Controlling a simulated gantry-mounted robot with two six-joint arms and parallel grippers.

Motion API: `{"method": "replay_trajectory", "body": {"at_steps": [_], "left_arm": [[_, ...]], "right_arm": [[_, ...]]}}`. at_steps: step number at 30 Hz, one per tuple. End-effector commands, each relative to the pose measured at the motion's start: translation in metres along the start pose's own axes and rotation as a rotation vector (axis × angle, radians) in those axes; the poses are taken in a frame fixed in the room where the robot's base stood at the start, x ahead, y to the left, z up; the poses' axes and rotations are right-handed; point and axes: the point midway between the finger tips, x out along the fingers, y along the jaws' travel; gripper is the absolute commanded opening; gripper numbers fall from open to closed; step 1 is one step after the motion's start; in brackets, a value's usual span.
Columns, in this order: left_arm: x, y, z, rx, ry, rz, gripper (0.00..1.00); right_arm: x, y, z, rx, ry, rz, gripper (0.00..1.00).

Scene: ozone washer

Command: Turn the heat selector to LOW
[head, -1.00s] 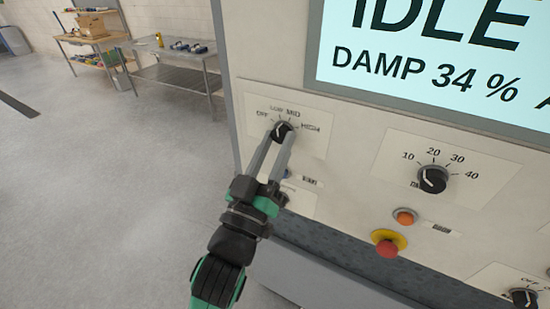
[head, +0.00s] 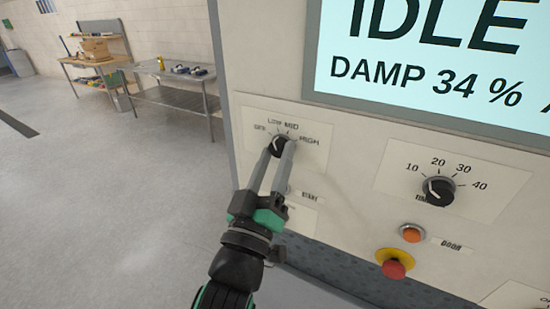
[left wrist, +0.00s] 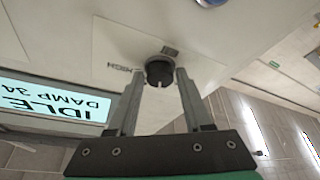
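The heat selector (head: 280,146) is a black knob at the upper left of the machine's panel, with OFF, LOW, MID and HIGH printed around it. Its pointer is partly hidden and too small to read surely. My left gripper (head: 279,153) has one finger on each side of the knob. In the left wrist view the knob (left wrist: 159,72) sits between the fingertips (left wrist: 160,76), which look close against its sides. The HIGH label shows beside it there. My right gripper is not in view.
A timer dial (head: 438,191), an orange button (head: 411,233) and a red stop button on a yellow base (head: 394,264) are to the right. A display (head: 430,55) reading IDLE, DAMP 34 % is above. Tables (head: 175,97) stand far left; open floor lies between.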

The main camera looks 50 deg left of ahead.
Motion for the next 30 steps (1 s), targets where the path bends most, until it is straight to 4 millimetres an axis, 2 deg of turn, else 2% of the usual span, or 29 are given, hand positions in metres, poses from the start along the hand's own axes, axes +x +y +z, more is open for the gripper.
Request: {"method": "replay_trajectory", "body": {"at_steps": [1, 3, 14, 17, 25, 30], "left_arm": [[0.0, 0.0, 0.0, 0.0, 0.0, 0.0, 0.61], [0.0, 0.0, 0.0, 0.0, 0.0, 0.0, 0.72], [-0.006, 0.0, 0.0, 0.002, -0.001, 0.0, 0.72], [-0.021, 0.002, 0.0, 0.002, -0.004, 0.002, 0.72], [-0.085, 0.002, 0.0, 0.003, -0.006, 0.004, 0.72], [-0.11, 0.001, 0.0, 0.003, -0.005, 0.002, 0.72]], "right_arm": [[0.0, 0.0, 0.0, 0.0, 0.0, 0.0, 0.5], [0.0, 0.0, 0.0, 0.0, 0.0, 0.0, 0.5], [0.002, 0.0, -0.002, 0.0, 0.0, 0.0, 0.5], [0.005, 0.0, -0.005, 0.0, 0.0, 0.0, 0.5], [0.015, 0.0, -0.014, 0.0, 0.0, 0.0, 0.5], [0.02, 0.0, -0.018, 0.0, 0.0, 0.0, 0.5]]}}
